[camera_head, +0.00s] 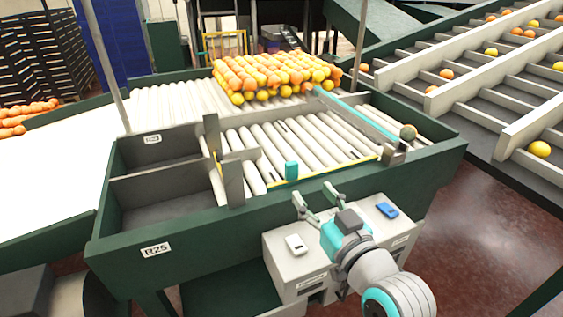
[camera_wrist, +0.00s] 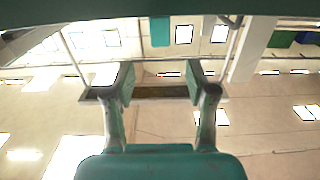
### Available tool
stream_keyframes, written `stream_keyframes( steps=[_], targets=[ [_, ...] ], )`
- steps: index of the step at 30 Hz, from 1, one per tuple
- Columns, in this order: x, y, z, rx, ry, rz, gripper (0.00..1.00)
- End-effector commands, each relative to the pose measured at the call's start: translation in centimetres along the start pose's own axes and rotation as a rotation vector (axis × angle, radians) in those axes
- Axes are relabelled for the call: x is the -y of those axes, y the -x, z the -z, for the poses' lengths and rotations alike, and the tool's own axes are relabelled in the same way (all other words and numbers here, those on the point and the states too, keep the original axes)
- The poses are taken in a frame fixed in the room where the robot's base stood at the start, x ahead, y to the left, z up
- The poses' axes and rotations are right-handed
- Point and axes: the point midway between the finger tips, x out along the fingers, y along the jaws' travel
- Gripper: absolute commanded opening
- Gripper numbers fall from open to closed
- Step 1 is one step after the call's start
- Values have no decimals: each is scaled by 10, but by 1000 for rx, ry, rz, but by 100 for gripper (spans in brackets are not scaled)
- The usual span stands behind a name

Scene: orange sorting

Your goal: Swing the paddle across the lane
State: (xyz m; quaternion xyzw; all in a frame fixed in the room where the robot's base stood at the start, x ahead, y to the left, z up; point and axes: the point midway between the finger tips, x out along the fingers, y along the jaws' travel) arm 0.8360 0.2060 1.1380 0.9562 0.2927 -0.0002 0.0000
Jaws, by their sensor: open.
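The lane is a bed of pale rollers (camera_head: 290,140) in a green frame. A long turquoise bar (camera_head: 355,115), which looks like the paddle, lies along the right side of the lane, its near end by a grey bracket (camera_head: 394,155). My gripper (camera_head: 316,198) is open and empty, in front of the frame's near edge and below the block. In the wrist view my gripper (camera_wrist: 161,84) points toward the ceiling.
A heap of oranges (camera_head: 270,75) sits at the lane's far end. Grey upright plates (camera_head: 232,178) stand at its left, beside an empty bin (camera_head: 160,195). Grey boxes (camera_head: 290,262) stand under my gripper.

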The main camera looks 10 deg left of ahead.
Motion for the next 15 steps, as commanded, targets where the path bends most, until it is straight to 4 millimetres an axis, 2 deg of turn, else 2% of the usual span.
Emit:
stream_keyframes(
  steps=[5,15],
  targets=[
    [0,-15,1,0,1,2,56],
    [0,-74,1,0,0,1,56]
  ],
)
